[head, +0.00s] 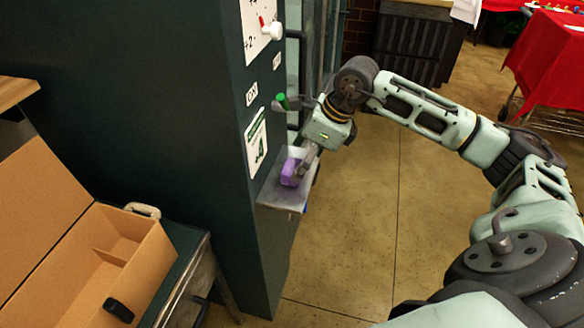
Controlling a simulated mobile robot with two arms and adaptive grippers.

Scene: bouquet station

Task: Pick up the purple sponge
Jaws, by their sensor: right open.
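The purple sponge (290,172) lies on a small metal shelf (287,196) that juts from the side of a dark green cabinet. My right gripper (303,165) reaches in from the right and points down at the shelf. It is open, with its fingers close to the sponge on its right side. Whether a finger touches the sponge I cannot tell. Part of the sponge's far side is hidden. My left gripper is not in view.
An open cardboard box (130,262) sits at lower left. The floor (365,230) is clear.

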